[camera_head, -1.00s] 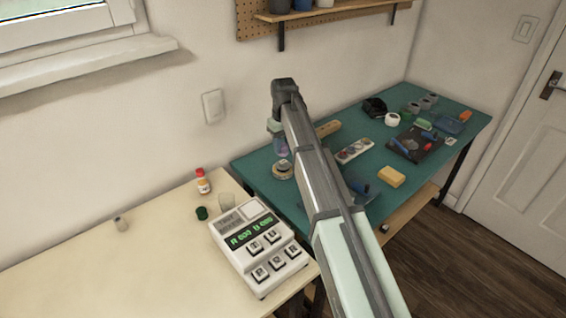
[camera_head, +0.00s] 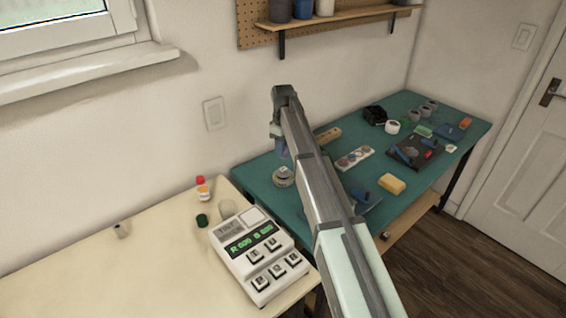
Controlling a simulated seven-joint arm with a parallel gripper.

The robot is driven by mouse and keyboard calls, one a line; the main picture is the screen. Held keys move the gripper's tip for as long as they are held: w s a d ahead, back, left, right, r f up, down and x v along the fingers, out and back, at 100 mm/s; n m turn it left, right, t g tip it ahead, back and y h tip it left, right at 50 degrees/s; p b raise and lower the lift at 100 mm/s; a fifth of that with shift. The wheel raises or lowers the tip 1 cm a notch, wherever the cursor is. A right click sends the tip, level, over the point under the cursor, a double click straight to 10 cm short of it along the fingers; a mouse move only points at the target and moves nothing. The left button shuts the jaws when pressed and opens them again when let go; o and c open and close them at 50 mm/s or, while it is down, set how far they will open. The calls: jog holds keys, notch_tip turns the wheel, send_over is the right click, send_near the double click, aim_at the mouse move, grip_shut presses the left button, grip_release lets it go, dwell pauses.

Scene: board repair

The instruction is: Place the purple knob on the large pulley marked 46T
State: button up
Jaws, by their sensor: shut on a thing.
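My gripper (camera_head: 280,150) hangs down at the end of my arm, over the left end of the green mat. A small purple thing (camera_head: 281,146), which looks like the purple knob, shows between its jaws, and the gripper is shut on it. Just below it, a round grey disc-like thing (camera_head: 284,177) stands on the mat; it may be the large pulley, but no 46T marking can be read. The purple thing appears above the disc and apart from it. My arm crosses the middle of the view and hides part of the mat.
A white strip (camera_head: 343,164) with several round pieces lies right of my arm, near a yellow block (camera_head: 391,184). A black tray (camera_head: 425,141) and small parts fill the mat's right side. A white keypad device (camera_head: 232,256) and a red-capped bottle (camera_head: 203,189) stand on the cream table (camera_head: 80,270).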

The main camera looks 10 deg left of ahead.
aim_at(283, 169)
jog(key=shift+f, duration=3.05)
jog(key=shift+f, duration=0.1)
jog(key=o, duration=1)
notch_tip(283, 169, up, 12)
jog(key=shift+r, duration=0.15)
